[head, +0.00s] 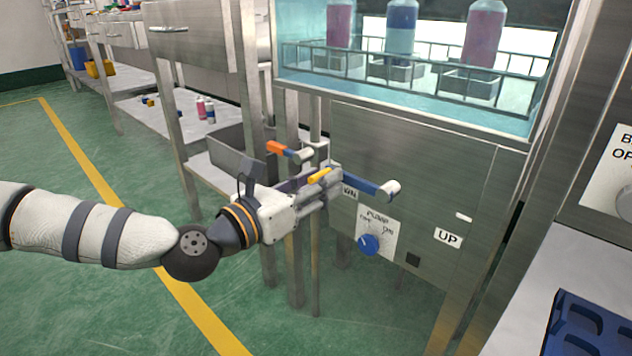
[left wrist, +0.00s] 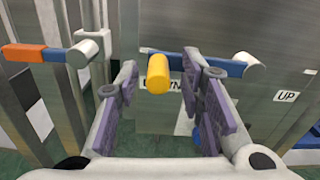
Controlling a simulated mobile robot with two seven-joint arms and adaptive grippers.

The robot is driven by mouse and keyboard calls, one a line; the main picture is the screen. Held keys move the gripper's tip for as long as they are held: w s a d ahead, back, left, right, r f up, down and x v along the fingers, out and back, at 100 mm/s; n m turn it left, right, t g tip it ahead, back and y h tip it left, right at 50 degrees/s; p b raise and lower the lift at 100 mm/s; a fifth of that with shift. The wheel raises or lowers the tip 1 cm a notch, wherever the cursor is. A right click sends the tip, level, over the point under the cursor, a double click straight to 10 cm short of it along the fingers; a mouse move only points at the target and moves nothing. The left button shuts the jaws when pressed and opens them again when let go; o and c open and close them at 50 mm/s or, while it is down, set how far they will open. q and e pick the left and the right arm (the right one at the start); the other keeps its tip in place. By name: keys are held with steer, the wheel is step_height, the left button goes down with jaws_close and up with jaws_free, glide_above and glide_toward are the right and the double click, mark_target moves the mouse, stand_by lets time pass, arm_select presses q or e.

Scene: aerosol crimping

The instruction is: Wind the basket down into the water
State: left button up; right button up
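The basket (head: 352,70) is a metal wire rack inside the glass-fronted tank (head: 440,112). It holds pink and blue bottles (head: 402,28) upright; the water level against it is hard to tell. On the panel below is a crank with a blue arm (head: 362,184), a pale hub (head: 390,190) and a yellow knob (head: 319,176). My left gripper (head: 325,183) is open at the yellow knob. In the left wrist view the knob (left wrist: 158,73) sits between the spread purple-padded fingers, nearer the left one.
A second crank with an orange handle (head: 277,148) stands just left of my left gripper. A pump switch with a blue dial (head: 368,244) is below the crank. Metal posts and a grey bin (head: 225,150) are behind. A blue tray (head: 590,325) lies at lower right.

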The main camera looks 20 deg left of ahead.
arm_select(q)
steer(key=v, duration=1.2)
steer(key=shift+r, duration=0.1)
